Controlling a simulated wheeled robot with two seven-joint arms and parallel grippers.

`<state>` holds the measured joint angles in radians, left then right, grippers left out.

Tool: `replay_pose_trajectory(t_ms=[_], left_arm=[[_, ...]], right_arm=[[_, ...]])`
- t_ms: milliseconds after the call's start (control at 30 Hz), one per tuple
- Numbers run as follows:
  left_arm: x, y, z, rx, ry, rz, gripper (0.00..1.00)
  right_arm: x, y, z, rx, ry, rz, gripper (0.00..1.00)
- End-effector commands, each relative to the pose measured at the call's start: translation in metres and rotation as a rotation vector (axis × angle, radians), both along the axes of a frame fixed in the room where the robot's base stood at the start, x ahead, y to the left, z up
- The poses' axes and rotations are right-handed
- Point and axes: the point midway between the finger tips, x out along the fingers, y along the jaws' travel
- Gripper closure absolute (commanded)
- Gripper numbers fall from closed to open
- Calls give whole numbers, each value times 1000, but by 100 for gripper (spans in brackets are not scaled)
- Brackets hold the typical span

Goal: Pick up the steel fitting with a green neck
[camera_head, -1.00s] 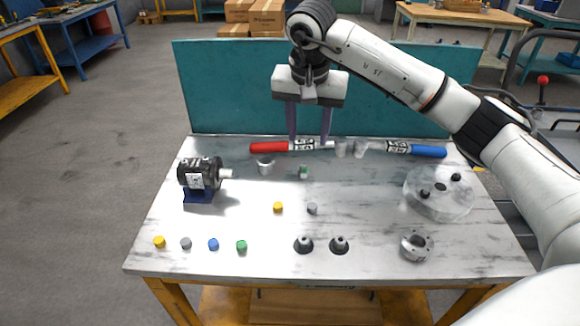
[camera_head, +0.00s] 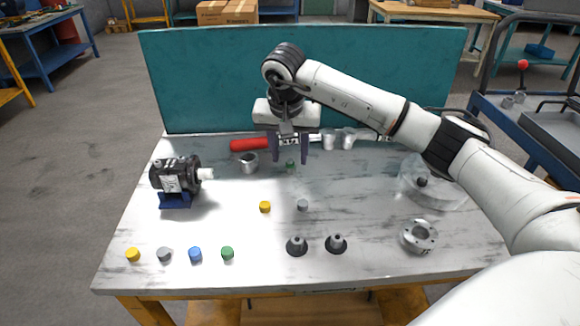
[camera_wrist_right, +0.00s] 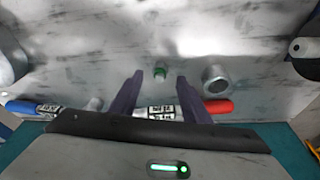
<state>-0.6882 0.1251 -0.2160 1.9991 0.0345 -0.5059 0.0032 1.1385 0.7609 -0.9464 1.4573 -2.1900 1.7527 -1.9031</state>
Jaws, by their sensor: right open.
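My left gripper is out of view.
A steel cup-like part (camera_head: 249,163) stands left of the fitting, and red (camera_head: 248,145) and blue-ended tools lie behind. The motor (camera_head: 178,180) is at left. Yellow (camera_head: 265,207) and grey (camera_head: 303,205) caps stand in front. A teal panel (camera_head: 210,80) closes the back.

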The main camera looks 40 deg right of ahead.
Motion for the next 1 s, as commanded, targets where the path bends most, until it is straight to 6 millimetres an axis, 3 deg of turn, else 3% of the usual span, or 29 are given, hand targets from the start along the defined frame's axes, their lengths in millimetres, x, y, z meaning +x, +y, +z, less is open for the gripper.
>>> replay_pose_trajectory(t_ms=[200,433,467,700,1000], left_arm=[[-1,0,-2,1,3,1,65],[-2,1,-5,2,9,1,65],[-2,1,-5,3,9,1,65],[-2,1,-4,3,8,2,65],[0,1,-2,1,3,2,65]], right_arm=[[4,-5,-26,-1,2,-1,57],[5,-6,-27,-1,-1,0,57],[5,-6,-27,-1,-1,0,59],[5,-5,-27,0,0,0,99],[6,-6,-23,-1,-2,0,100]])
